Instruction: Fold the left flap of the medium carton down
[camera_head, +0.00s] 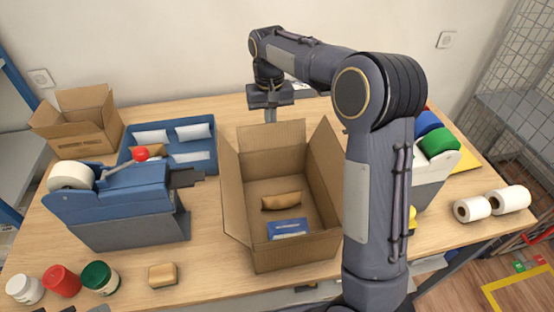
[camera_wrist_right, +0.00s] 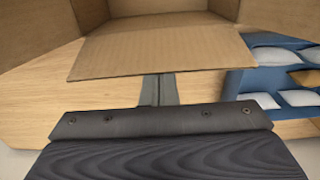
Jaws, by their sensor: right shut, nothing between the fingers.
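The medium carton (camera_head: 295,256) stands open in the middle of the table. Its left flap (camera_head: 232,190) stands up, leaning slightly outward. Its back flap (camera_head: 271,137) and right flap (camera_head: 326,160) also stand up. Inside lie a brown packet (camera_head: 281,201) and a blue-and-white item (camera_head: 288,228). My right gripper (camera_head: 270,116) is shut and empty, pointing down just behind the back flap. In the right wrist view its fingers (camera_wrist_right: 158,88) are together close to a carton flap (camera_wrist_right: 160,52); I cannot tell whether they touch. My left gripper is out of view.
A blue tray (camera_head: 168,171) and a tape dispenser (camera_head: 120,207) stand left of the carton. A small open carton (camera_head: 83,142) is at the back left. Several jars (camera_head: 62,281) and a sponge-like block (camera_head: 162,275) are at the front left. White rolls (camera_head: 472,209) lie at right.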

